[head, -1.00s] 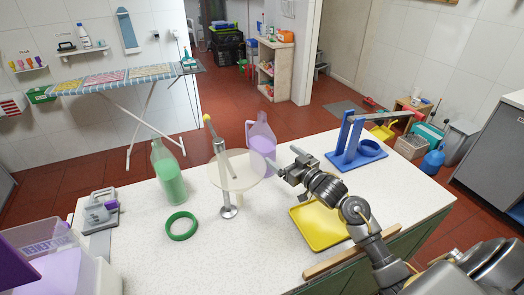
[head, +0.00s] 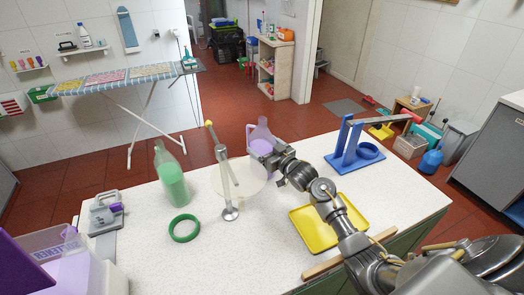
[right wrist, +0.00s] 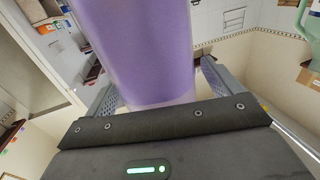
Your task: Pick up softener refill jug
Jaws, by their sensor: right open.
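The softener refill jug (head: 261,147) is a clear jug with purple liquid. It stands near the back edge of the white worktop, behind the round pale disc. My right gripper (head: 265,160) reaches it from the front right and partly hides its lower part. In the right wrist view the jug's purple body (right wrist: 140,50) fills the space between the two spread fingers (right wrist: 158,85). The gripper is open around the jug; I cannot tell whether either finger touches it. My left gripper is not in view.
A metal stand (head: 231,212) with a pale disc (head: 248,183) is left of my right arm. A yellow tray (head: 312,238) sits beneath my arm; a blue press (head: 350,160) stands right of the jug.

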